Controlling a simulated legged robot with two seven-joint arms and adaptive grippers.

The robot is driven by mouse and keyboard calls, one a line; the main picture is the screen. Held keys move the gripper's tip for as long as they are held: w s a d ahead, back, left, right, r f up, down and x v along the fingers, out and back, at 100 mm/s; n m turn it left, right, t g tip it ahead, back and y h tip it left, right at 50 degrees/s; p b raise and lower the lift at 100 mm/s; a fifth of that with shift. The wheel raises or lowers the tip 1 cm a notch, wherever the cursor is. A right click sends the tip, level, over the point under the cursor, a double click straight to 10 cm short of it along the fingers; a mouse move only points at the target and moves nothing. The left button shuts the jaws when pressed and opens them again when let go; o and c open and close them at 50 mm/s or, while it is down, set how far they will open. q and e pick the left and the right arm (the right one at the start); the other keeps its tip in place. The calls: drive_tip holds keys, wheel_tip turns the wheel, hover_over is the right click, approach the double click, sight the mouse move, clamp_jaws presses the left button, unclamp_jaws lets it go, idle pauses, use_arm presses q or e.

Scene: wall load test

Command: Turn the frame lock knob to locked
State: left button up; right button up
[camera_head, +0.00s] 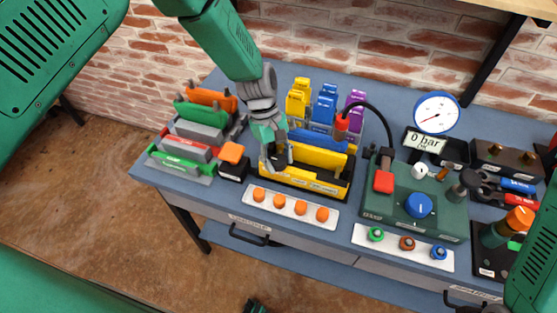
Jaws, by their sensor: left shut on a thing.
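My left gripper (277,160) reaches down from the top to the left end of the yellow and black frame (318,158) on the bench. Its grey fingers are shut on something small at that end. The fingers hide most of it, so its shape and turned position cannot be read; by its place it is taken as the frame lock knob. A blue piece lies along the back of the frame, and a red-capped part with a black hose stands at its right end.
A black block with an orange top (232,153) stands close left of the frame. Green, red and orange racked pieces (190,140) are farther left. A white strip with orange knobs (291,206) lies in front. A green pump unit (415,205) and round gauge (437,112) stand right.

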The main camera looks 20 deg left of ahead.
use_arm(q)
drive_tip(key=shift+w+m, duration=0.1)
drive_tip(key=shift+m, duration=0.2)
idle(0.4)
drive_tip(key=o, duration=1.1)
drive_tip(key=shift+r, duration=0.15)
drive_tip(key=shift+w+a+r, duration=0.1)
drive_tip(key=shift+w+r, duration=0.05)
drive_tip(key=shift+r, duration=0.2)
drive_tip(key=v, duration=1.1)
drive_tip(key=shift+w, duration=0.15)
drive_tip(key=shift+f, duration=0.1)
